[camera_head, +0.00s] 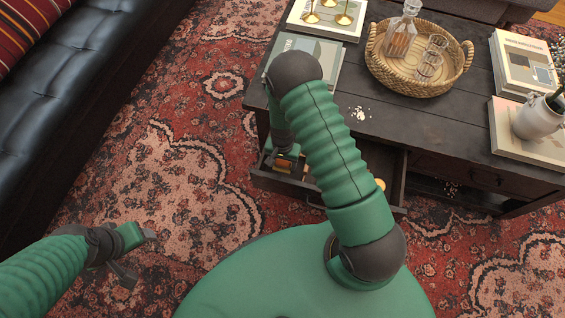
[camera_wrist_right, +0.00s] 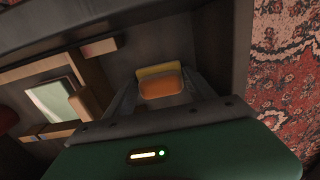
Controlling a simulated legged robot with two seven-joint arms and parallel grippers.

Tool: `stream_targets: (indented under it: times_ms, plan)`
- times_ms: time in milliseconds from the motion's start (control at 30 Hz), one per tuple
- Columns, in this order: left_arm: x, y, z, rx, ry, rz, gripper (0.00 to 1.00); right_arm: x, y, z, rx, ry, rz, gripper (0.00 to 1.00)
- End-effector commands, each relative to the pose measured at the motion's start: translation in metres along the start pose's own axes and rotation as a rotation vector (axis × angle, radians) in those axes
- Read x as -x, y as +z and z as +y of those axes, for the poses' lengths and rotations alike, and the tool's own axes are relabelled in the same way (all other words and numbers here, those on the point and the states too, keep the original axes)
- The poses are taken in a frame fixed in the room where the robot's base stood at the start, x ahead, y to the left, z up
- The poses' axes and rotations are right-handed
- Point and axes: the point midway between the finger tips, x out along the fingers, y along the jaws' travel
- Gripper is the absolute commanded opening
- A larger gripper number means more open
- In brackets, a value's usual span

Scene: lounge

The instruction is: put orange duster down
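The orange duster (camera_wrist_right: 160,86), an orange block with a yellow strip along its far side, sits between the fingertips of my right gripper (camera_wrist_right: 163,80) in the right wrist view. The fingers appear to flank it closely on both sides. In the head view my right gripper (camera_head: 285,165) points down into the open drawer (camera_head: 392,178) of the dark table, with a bit of orange between its fingers. Whether the duster touches the drawer floor is hidden. My left gripper (camera_head: 138,256) is open and empty above the rug at lower left.
The dark wooden table (camera_head: 430,125) carries a wicker tray (camera_head: 375,60) with a decanter, books and a white vase (camera_head: 537,118). White crumbs (camera_head: 359,113) lie on its top. The drawer's front and side walls border my right gripper. A black sofa (camera_head: 75,85) stands left; patterned rug lies between.

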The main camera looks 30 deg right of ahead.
Motion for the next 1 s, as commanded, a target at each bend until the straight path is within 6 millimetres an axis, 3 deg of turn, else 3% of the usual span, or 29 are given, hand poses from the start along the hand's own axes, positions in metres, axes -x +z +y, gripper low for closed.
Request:
stream_targets:
  times_ms: [367,800,1000]
  plan:
    - [0.003,-0.001,0.000,0.000,0.000,0.000,0.63,0.006,0.000,0.000,0.000,0.000,0.000,0.70]
    - [0.055,-0.013,0.000,0.000,0.000,0.000,0.63,0.108,-0.001,-0.001,0.001,-0.001,0.002,0.70]
    - [0.060,-0.014,0.000,0.000,0.000,0.000,0.63,0.131,0.002,-0.003,0.019,-0.007,0.003,0.70]
